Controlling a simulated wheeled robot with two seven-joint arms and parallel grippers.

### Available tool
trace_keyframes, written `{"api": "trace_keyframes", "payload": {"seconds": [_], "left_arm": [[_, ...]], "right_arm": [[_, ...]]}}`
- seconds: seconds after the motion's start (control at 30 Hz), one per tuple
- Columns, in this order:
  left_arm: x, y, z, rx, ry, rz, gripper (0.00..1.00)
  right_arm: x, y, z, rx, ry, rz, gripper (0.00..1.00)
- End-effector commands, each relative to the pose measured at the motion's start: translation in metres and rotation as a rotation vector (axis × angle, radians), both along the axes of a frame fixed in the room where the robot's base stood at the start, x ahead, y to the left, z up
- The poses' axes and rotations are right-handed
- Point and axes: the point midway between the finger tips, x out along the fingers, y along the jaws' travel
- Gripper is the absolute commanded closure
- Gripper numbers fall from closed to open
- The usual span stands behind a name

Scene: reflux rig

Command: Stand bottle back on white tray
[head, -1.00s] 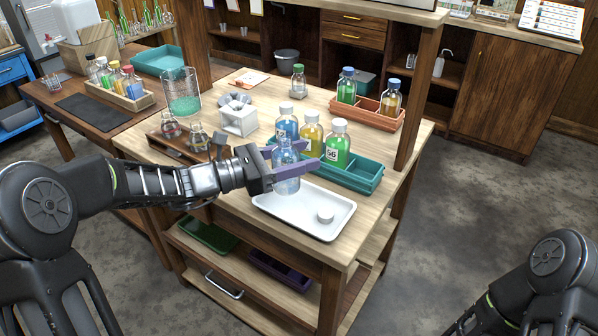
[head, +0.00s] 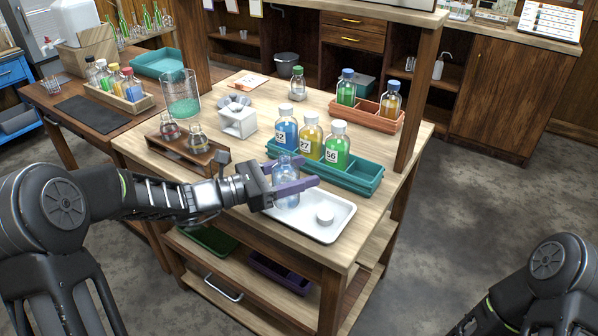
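The pale, clear bluish bottle (head: 288,199), without a cap, is upright between the purple fingers of my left gripper (head: 293,176). The gripper is shut on it around its upper part, with the arm coming in from the left. The bottle is over the left part of the white tray (head: 325,234); its base is at or just above the tray floor, and I cannot tell whether it touches. My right gripper is out of view; only part of that arm shows at lower right.
A teal rack (head: 355,180) with blue, yellow and green capped bottles stands close behind the tray. A dark wooden holder (head: 172,149) with small flasks, a white block (head: 238,122), a beaker (head: 180,97) and a terracotta rack (head: 370,117) with bottles are farther back.

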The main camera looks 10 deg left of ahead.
Motion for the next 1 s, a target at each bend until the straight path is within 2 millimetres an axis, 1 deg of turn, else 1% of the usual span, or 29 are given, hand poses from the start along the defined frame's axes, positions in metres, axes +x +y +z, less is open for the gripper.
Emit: {"api": "trace_keyframes", "payload": {"seconds": [0.03, 0.17, 0.2, 0.4, 0.5, 0.57, 0.67, 0.77, 1.0], "left_arm": [[0.000, 0.000, 0.000, 0.000, 0.000, 0.000, 0.37], [0.000, 0.000, 0.001, 0.000, 0.000, 0.000, 0.26], [0.000, 0.000, 0.001, 0.000, 0.000, 0.000, 0.25], [0.000, 0.000, 0.001, 0.000, 0.000, 0.000, 0.25], [0.000, 0.000, 0.004, 0.000, 0.000, 0.000, 0.25], [-0.002, 0.003, 0.003, 0.000, 0.000, 0.001, 0.25], [-0.007, 0.012, 0.003, 0.001, 0.000, 0.002, 0.25], [-0.017, 0.026, 0.003, 0.001, 0.001, 0.003, 0.25], [-0.045, 0.068, 0.003, 0.001, -0.001, 0.005, 0.25]], "right_arm": [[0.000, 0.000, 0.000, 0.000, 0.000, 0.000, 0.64], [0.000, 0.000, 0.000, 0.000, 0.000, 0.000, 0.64], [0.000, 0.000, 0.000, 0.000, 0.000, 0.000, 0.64], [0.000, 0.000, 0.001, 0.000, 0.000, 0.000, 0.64], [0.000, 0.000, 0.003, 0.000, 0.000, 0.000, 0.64], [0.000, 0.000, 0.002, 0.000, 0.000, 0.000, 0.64], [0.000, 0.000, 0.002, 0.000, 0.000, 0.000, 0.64], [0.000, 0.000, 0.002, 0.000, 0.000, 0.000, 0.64], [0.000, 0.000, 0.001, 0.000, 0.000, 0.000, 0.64]]}}
